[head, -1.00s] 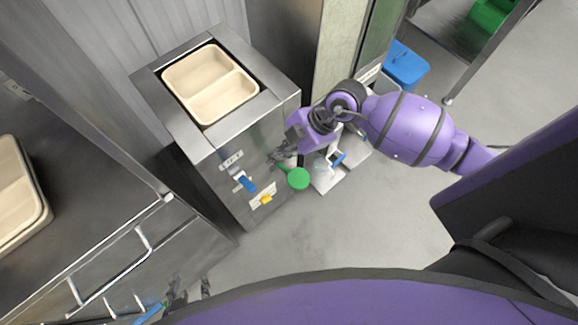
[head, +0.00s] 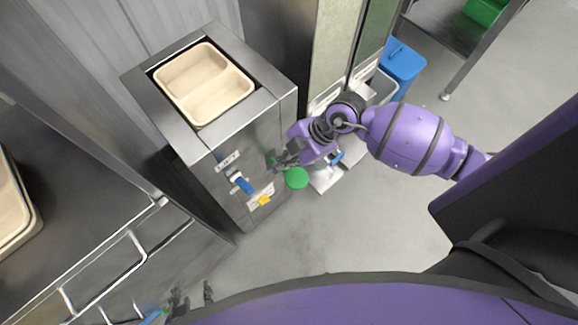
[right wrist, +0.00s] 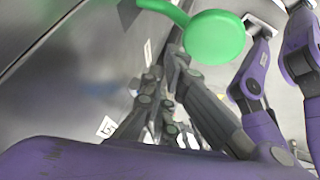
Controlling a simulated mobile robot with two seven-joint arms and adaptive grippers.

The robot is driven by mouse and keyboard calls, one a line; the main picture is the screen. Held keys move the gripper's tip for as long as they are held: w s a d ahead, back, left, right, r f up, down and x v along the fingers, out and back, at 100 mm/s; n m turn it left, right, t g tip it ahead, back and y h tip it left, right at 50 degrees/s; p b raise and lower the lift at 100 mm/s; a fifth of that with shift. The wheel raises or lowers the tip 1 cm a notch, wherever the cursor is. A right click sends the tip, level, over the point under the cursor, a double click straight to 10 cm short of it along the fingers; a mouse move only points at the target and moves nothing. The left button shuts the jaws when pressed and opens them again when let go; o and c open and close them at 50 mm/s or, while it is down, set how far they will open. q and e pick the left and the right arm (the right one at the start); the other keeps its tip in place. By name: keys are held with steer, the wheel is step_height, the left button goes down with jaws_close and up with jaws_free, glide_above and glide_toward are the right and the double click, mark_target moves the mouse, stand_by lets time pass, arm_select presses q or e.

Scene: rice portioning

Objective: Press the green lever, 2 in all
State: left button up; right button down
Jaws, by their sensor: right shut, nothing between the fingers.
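The green lever (head: 296,178) sticks out from the right part of the front of a steel dispenser (head: 219,160). It ends in a round green disc, which also shows large at the top of the right wrist view (right wrist: 214,38). My right gripper (head: 280,161) is shut and empty, right by the lever's arm and just above its disc in the head view. Whether it touches the lever cannot be told. My left gripper (head: 191,297) is at the bottom edge of the head view, its dark fingers apart, away from the dispenser.
A blue lever (head: 243,183) and a yellow lever (head: 264,201) sit beside the green one. A cream two-compartment tub (head: 206,84) is set in the dispenser top. A blue bin (head: 402,68) stands at the back right. The floor (head: 350,225) in front is clear.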

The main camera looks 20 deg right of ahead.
arm_select(q)
steer(key=shift+w, duration=0.2)
stand_by(0.4)
steer(key=shift+w+r, duration=0.2)
steer(key=shift+r, duration=0.1)
arm_select(e)
steer(key=shift+s+f, duration=0.15)
steer(key=shift+f, duration=0.25)
arm_select(q)
steer(key=shift+s, duration=0.3)
arm_select(e)
steer(key=shift+f, duration=0.1)
arm_select(q)
steer(key=shift+f, duration=0.1)
arm_select(e)
steer(key=shift+f, duration=0.2)
arm_select(q)
steer(key=shift+w, duration=0.1)
arm_select(e)
steer(key=shift+s, duration=0.1)
arm_select(q)
steer(key=shift+w, duration=0.3)
arm_select(e)
steer(key=shift+d+f, duration=0.1)
steer(key=shift+f, duration=0.1)
